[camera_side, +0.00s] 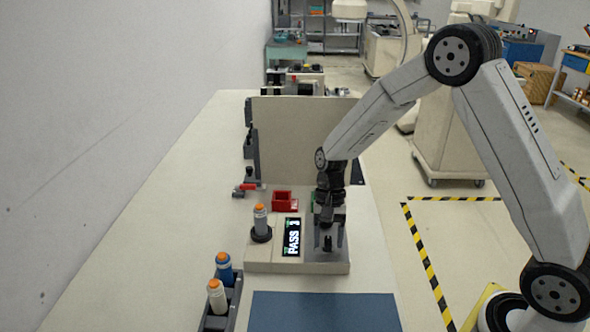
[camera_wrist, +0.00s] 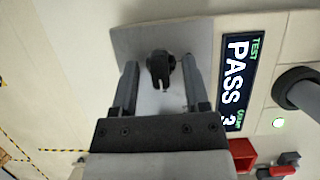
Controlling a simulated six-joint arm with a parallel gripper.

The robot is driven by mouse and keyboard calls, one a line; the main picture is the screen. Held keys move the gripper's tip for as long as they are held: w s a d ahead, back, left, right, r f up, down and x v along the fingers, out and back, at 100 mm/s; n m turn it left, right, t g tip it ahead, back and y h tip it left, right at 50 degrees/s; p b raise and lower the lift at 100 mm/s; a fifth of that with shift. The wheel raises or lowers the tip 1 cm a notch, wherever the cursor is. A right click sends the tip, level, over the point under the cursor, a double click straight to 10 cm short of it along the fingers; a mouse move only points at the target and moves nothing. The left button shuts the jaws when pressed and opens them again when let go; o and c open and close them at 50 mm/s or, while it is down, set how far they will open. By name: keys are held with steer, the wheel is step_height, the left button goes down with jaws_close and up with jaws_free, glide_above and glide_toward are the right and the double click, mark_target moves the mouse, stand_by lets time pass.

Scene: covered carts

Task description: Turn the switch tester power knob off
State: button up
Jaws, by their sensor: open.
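The switch tester (camera_side: 268,266) is a beige box on the bench in the side view. Its lit display (camera_side: 291,237) reads PASS and a digit; in the wrist view the display (camera_wrist: 238,72) reads TEST, PASS 3. The black power knob (camera_side: 328,243) sits on a grey plate on the tester's right. My gripper (camera_side: 330,238) is open and points down over the knob. In the wrist view the knob (camera_wrist: 160,68) lies between the two fingertips of my gripper (camera_wrist: 161,66), with a gap on each side. A grey cylinder with an orange cap (camera_side: 261,218) stands upright in the tester's black socket.
A red bin (camera_side: 284,201) and a red-handled clamp (camera_side: 248,187) lie behind the tester. A dark rack (camera_side: 207,321) holds blue-bodied and white-bodied cylinders at front left. A blue mat (camera_side: 325,312) lies in front; an upright beige panel (camera_side: 290,140) stands behind.

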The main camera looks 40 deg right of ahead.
jaws_close()
steer(key=shift+n, duration=0.5)
steer(key=n+g+h, duration=0.1)
steer(key=n, duration=0.2)
steer(key=shift+a+n, duration=0.1)
steer(key=shift+n, duration=0.2)
steer(key=n+h, duration=0.2)
steer(key=n, duration=0.2)
steer(key=n+h, duration=0.2)
steer(key=n, duration=0.3)
steer(key=shift+a, duration=0.15)
steer(key=n+h, duration=0.1)
steer(key=n, duration=0.3)
steer(key=shift+t, duration=0.4)
steer(key=shift+n+h, duration=0.3)
